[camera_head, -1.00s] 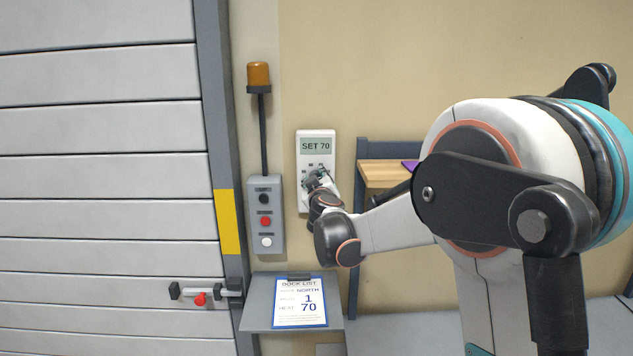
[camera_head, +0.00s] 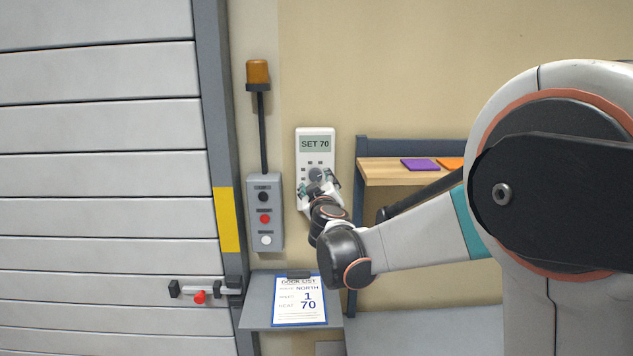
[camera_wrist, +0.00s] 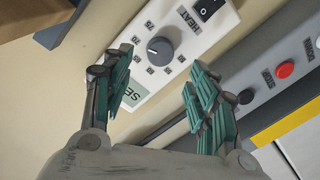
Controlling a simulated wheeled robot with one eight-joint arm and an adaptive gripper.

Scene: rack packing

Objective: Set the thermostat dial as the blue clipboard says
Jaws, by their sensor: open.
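The white thermostat (camera_head: 315,146) hangs on the wall, and its display reads "SET 70". Its round grey dial (camera_wrist: 160,50) shows in full in the wrist view, with small marks around it. My gripper (camera_head: 318,188) is in front of the thermostat's lower part. In the wrist view my gripper (camera_wrist: 163,82) has its teal fingers spread wide and empty, with the dial apart from them, beyond and between the tips. The blue clipboard (camera_head: 300,302) lies on a grey shelf below; its sheet reads "DOCK LIST", "NORTH", "1" and, beside what looks like "HEAT", "70".
A grey button box (camera_head: 265,213) with black, red and white buttons is left of the thermostat, under an orange beacon (camera_head: 258,72). A wooden shelf (camera_head: 395,176) with purple and orange pieces stands right. A rocker switch (camera_wrist: 208,8) is on the thermostat.

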